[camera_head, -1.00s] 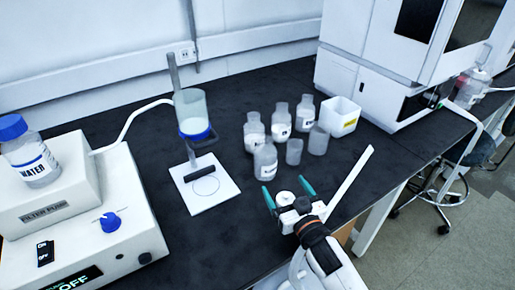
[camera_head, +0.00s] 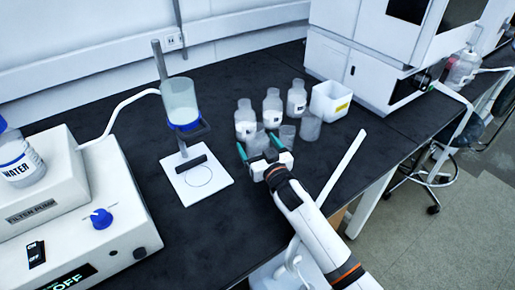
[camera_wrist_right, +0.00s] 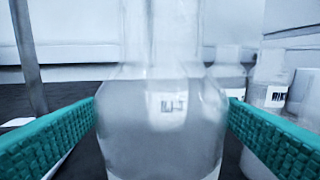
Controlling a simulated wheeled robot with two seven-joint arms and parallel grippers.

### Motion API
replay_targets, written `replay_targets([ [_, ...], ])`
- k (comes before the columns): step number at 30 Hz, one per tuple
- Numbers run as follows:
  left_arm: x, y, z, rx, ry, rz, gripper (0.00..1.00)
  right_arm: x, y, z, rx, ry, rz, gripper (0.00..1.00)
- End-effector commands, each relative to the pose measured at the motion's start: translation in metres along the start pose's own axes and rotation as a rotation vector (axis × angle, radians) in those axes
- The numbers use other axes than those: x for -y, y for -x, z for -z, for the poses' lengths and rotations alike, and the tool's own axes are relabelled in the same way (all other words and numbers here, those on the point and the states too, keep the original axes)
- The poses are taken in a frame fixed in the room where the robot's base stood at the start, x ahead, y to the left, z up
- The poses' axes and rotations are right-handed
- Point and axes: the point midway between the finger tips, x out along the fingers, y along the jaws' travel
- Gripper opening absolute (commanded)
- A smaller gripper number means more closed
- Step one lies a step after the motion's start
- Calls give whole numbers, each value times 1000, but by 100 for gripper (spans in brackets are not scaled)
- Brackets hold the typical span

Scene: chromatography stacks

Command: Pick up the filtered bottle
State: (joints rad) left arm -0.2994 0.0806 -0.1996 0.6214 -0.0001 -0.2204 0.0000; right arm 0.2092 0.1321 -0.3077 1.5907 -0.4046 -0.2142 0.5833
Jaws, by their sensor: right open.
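My right gripper (camera_head: 258,147) is open, its two teal fingers on either side of a clear bottle at the front of the bottle group. In the right wrist view that bottle (camera_wrist_right: 162,120) fills the middle between the teal fingers, upright, with cloudy contents and a small label I cannot read clearly. In that view the fingers (camera_wrist_right: 162,130) lie at its left and right sides; I cannot tell whether they touch it. In the head view the bottle (camera_head: 259,139) is partly hidden by the gripper. My left gripper is out of view.
Labelled bottles (camera_head: 245,122), (camera_head: 272,108), (camera_head: 297,98) stand behind. Clear cups (camera_head: 311,126) and a white box (camera_head: 330,103) are to the right. A filter funnel (camera_head: 181,104) on a stand (camera_head: 210,187) and a pump (camera_head: 110,190) are left. Dark bench is clear in front.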

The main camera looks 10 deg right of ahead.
Motion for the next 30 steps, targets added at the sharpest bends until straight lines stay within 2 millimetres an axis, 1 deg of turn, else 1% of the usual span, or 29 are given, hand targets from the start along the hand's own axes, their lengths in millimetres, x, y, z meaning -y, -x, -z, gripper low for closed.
replay_targets([
  [1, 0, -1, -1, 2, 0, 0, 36, 0, -6, 0, 0, 1, 0, 88],
  [3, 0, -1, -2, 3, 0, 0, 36, 0, -11, 0, 0, 0, 0, 88],
  [10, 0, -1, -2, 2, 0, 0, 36, 0, -12, 1, -1, -1, 0, 88],
  [11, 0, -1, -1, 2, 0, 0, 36, 0, -12, 1, -1, -1, 0, 85],
  [12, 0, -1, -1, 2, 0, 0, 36, 0, -12, 1, -1, -1, 0, 78],
  [20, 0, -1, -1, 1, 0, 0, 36, 0, -12, 1, -1, 0, 0, 35],
  [21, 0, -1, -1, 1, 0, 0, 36, 0, -12, 0, 1, 0, 0, 34],
  [26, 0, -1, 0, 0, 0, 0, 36, 0, -12, -1, 1, 0, 0, 34],
  [28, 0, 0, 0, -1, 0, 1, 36, 0, -12, -4, 2, 0, 0, 34],
  [30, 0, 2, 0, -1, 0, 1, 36, 1, -12, -12, 4, 1, 1, 34],
])
